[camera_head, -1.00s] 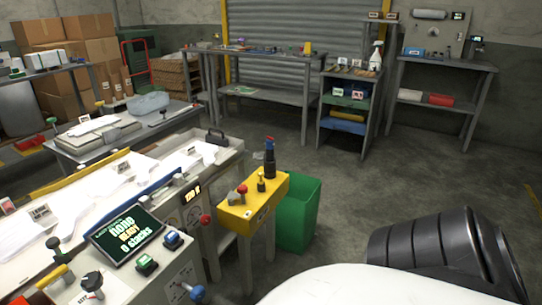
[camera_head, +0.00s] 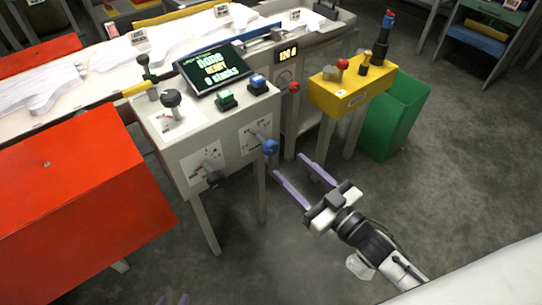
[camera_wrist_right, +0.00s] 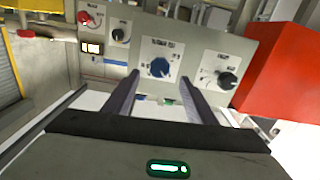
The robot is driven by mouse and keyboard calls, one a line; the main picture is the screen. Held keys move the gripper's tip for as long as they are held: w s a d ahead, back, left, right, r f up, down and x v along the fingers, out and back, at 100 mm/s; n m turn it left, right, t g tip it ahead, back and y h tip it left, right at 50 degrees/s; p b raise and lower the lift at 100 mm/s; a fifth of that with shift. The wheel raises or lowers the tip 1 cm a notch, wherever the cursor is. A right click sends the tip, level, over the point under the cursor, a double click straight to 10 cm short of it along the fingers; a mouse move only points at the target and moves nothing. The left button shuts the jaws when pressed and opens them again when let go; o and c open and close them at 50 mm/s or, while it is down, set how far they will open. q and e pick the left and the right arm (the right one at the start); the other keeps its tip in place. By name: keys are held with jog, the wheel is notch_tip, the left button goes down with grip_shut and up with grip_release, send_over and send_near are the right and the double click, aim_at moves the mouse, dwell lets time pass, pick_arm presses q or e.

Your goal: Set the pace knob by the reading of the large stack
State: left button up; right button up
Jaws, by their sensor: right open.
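The machine's front panel carries a blue knob (camera_head: 270,147) on a white dial plate and a black knob (camera_head: 214,178) on another. The labels are too small to read, so I cannot tell which is the pace knob. My right gripper (camera_head: 288,164) is open and empty, just in front of the blue knob. In the right wrist view the blue knob (camera_wrist_right: 160,67) lies between the spread fingertips, apparently beyond them. White film stacks (camera_head: 140,55) lie along the bench; I cannot tell which is the large one. Only my left gripper's fingertips (camera_head: 174,300) show, apart, at the bottom edge.
A screen (camera_head: 212,67) shows "READY" and stacks text; a small display (camera_head: 287,54) seems to read 120. A yellow box (camera_head: 350,93) with levers and a green bin (camera_head: 398,115) stand right. A red box (camera_head: 80,195) stands left. Floor in front is clear.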

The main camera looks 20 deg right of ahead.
aim_at(273, 151)
jog(key=b+x, duration=0.1)
jog(key=x, duration=0.7)
jog(key=shift+w+a, duration=0.1)
jog(key=shift+w, duration=0.15)
pick_arm(q)
jog(key=shift+s+d+f, duration=0.1)
jog(key=shift+d+f, duration=0.05)
jog(key=shift+f, duration=0.2)
pick_arm(e)
jog(key=shift+w+a, duration=0.2)
jog(key=shift+w, duration=0.35)
jog(key=c, duration=1)
pick_arm(q)
jog(key=shift+r, duration=0.15)
pick_arm(e)
jog(key=shift+c, duration=0.2)
